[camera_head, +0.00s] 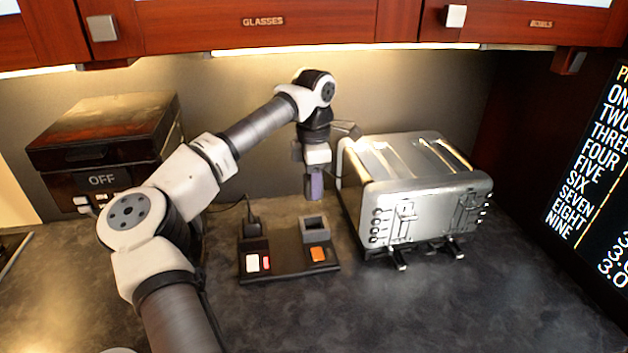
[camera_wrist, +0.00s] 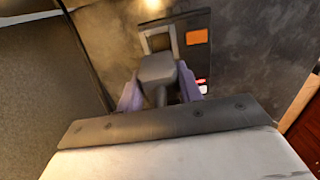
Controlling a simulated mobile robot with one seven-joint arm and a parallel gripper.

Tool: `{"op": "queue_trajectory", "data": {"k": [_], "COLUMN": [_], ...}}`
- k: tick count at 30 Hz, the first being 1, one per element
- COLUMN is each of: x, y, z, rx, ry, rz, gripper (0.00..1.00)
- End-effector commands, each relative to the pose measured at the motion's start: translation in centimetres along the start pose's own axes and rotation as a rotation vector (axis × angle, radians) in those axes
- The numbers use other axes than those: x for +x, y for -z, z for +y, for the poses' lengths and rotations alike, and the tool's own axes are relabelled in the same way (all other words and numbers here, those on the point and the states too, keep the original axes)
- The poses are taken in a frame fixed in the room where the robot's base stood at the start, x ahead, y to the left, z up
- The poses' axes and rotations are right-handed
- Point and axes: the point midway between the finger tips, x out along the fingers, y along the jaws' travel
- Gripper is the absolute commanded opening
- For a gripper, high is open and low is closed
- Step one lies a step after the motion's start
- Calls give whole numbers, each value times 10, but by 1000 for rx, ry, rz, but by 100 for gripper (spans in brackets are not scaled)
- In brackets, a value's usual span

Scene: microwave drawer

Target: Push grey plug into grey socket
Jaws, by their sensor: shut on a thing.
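The grey plug (camera_wrist: 157,70) is held between the two purple fingers of my gripper (camera_wrist: 159,92) in the wrist view. In the head view my gripper (camera_head: 314,186) points down above the right end of a black power strip (camera_head: 290,268), and the plug cannot be made out there. The grey socket (camera_head: 303,231) is an open square frame on the strip. In the wrist view the socket (camera_wrist: 143,43) lies just beyond the plug, partly hidden by it. The plug appears apart from the socket.
A black plug (camera_head: 253,228) with a cord stands in the strip's left socket. An orange switch (camera_head: 318,254) is in front of the grey socket. A silver toaster (camera_head: 420,210) stands close on the right. A dark box marked OFF (camera_head: 100,135) is at the left. Cabinets (camera_head: 300,22) hang above.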

Motion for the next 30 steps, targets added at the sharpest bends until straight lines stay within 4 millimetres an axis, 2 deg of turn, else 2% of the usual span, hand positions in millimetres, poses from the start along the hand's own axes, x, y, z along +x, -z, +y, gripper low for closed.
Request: {"op": "queue_trajectory", "data": {"k": [6, 11, 24, 30], "x": [-1, 8, 48, 58], "y": [0, 0, 0, 0], "z": [0, 0, 0, 0], "rx": [2, 2, 2, 3], "ry": [0, 0, 0, 0], "rz": [1, 1, 0, 0], "gripper": [13, 13, 13, 13]}}
